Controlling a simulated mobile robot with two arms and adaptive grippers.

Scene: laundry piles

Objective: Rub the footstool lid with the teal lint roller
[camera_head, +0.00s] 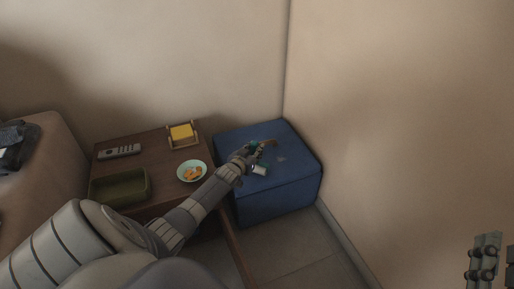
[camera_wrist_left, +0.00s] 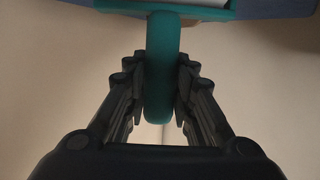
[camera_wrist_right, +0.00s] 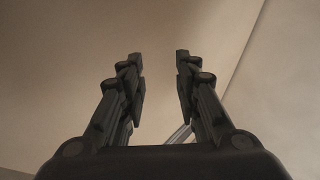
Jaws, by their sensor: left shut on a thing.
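The blue footstool (camera_head: 285,185) stands in the corner of the room, and its lid (camera_head: 293,143) faces up with small light and brownish marks on it. My left gripper (camera_head: 254,157) is over the lid, shut on the teal lint roller (camera_head: 258,169). In the left wrist view the fingers (camera_wrist_left: 160,100) grip both sides of the teal handle (camera_wrist_left: 160,65), with the white roll at the top edge. I cannot tell whether the roll touches the lid. My right gripper (camera_head: 484,262) is at the lower right; in the right wrist view its fingers (camera_wrist_right: 160,85) are apart and empty.
A wooden table (camera_head: 150,146) left of the footstool holds a remote (camera_head: 119,151), a green tray (camera_head: 119,187), a bowl (camera_head: 191,171) with orange pieces, and a holder with a yellow block (camera_head: 181,132). Walls close in behind and right of the footstool. Floor (camera_head: 290,245) in front is clear.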

